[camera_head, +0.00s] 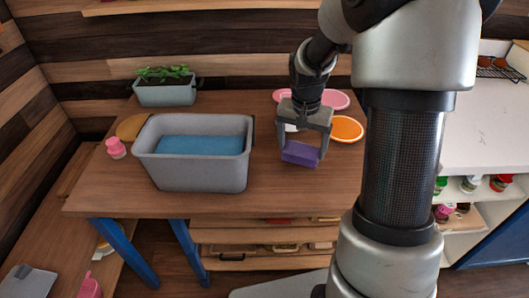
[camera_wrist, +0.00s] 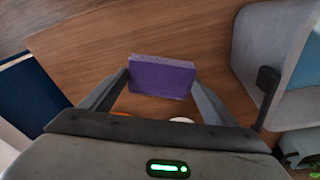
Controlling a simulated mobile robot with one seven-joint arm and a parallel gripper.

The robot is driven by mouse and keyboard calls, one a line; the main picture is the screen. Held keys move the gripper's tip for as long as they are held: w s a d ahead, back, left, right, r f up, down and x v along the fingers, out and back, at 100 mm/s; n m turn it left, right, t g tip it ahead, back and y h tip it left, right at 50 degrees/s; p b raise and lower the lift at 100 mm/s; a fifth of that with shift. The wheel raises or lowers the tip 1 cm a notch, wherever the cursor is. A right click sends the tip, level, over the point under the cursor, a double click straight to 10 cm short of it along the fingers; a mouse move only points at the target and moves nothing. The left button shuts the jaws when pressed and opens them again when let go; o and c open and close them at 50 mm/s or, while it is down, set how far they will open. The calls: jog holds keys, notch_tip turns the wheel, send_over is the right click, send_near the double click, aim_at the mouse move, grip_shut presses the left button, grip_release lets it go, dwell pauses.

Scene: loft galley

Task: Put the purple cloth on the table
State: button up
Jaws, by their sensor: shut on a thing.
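The purple cloth (camera_head: 300,153) looks like a small folded block. It is between the fingers of my gripper (camera_head: 303,150), which is shut on it. In the wrist view the purple cloth (camera_wrist: 162,77) is held between the two fingertips of my gripper (camera_wrist: 162,82). The wooden table (camera_head: 270,185) lies below. The cloth is over the table's right part, right of the grey tub. I cannot tell for sure whether its underside touches the table top.
A grey tub (camera_head: 200,180) with blue inside stands left of the cloth. An orange plate (camera_head: 346,129) and pink plates (camera_head: 337,99) lie behind. The table's front right is clear.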

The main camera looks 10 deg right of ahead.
notch_tip(320, 180, down, 8)
jog(key=shift+f+b, duration=0.25)
jog(key=shift+b, duration=0.6)
jog(key=shift+c, duration=0.3)
jog(key=o, duration=0.9)
jog(key=shift+o, duration=0.5)
jog(key=shift+r, duration=0.1)
